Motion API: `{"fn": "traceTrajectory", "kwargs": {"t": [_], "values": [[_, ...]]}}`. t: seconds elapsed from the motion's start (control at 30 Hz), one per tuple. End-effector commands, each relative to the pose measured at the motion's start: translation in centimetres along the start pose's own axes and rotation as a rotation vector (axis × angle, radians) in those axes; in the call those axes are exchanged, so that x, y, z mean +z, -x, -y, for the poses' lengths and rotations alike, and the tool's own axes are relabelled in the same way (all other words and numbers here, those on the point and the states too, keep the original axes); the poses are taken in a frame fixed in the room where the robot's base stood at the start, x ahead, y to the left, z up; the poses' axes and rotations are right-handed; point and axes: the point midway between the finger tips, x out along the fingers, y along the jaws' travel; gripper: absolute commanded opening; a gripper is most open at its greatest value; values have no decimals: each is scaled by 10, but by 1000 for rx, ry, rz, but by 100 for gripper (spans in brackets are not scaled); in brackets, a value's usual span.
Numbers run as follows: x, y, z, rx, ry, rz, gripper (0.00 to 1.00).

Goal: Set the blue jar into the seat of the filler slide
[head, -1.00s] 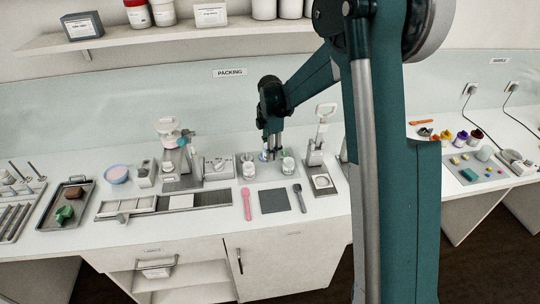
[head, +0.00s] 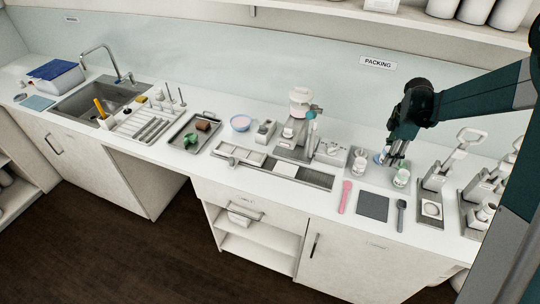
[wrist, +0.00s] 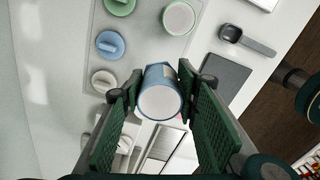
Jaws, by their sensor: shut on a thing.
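The blue jar (wrist: 160,95) is between the two green ridged fingers of my gripper (wrist: 157,100) in the wrist view. The gripper is shut on the jar's sides, and a pale round end of the jar faces the camera. In the head view my gripper (head: 396,162) is over the packing counter, by the small jars and lids. The held jar is hard to make out there. The filler slide (head: 316,179) is a long grey track on the counter, left of my gripper, with pale plates on it. I cannot clearly make out its seat.
A green jar (wrist: 178,18), a blue lid (wrist: 109,44) and a cream lid (wrist: 104,80) lie near the gripper. The filler machine (head: 296,135) stands behind the track. A pink spatula (head: 345,196) and dark pad (head: 373,205) lie in front. Lever presses (head: 437,180) stand at right.

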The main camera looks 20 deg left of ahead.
Motion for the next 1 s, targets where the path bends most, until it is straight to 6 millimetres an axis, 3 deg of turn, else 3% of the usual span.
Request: {"fn": "traceTrajectory", "kwargs": {"t": [0.67, 1.0], "values": [[-4, 4, 0, 0, -19, 0, 24], [-40, 32, 3, 0, -188, 0, 24]]}}
